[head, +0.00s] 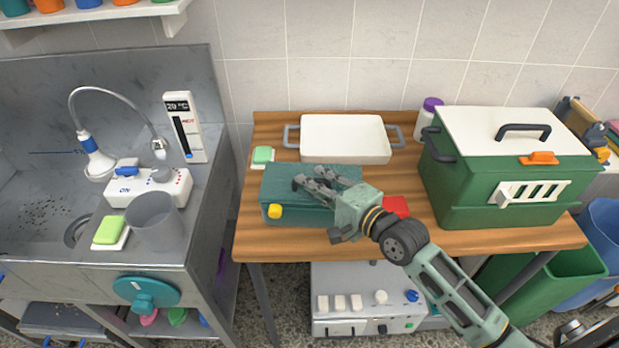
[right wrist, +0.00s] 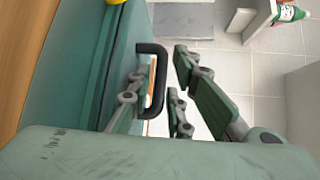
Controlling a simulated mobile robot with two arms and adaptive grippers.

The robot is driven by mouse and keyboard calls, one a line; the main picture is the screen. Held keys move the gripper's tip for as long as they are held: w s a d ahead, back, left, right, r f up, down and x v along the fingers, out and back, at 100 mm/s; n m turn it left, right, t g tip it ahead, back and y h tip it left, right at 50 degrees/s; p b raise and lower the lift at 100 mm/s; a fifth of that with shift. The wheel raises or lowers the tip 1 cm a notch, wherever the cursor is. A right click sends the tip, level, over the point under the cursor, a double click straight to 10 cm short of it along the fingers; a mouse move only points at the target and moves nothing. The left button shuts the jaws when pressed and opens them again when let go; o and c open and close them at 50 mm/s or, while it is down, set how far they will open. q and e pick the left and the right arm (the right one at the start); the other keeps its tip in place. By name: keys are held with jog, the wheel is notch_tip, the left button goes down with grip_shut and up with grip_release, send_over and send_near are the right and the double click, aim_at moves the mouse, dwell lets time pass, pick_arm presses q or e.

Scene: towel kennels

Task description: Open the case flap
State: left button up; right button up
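A teal case (head: 284,177) with a yellow catch (head: 274,211) on its front stands near the table's front edge; its flap looks closed. My right gripper (head: 308,180) reaches over the case from the right and hides part of its top and front. In the right wrist view, a dark bar handle (right wrist: 152,80) on the teal case lies between the spread fingers of my right gripper (right wrist: 166,82). The fingers are apart, and I cannot tell whether one touches the handle. My left gripper is not in view.
A white tray (head: 345,138) with grey handles stands behind the case. A large green box (head: 505,180) with a white lid is to the right. A red item (head: 397,206) lies by my wrist. A green sponge (head: 263,154) sits back left. The wooden table (head: 245,225) has little bare room.

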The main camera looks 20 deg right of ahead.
jog(key=shift+x, duration=1)
grip_shut()
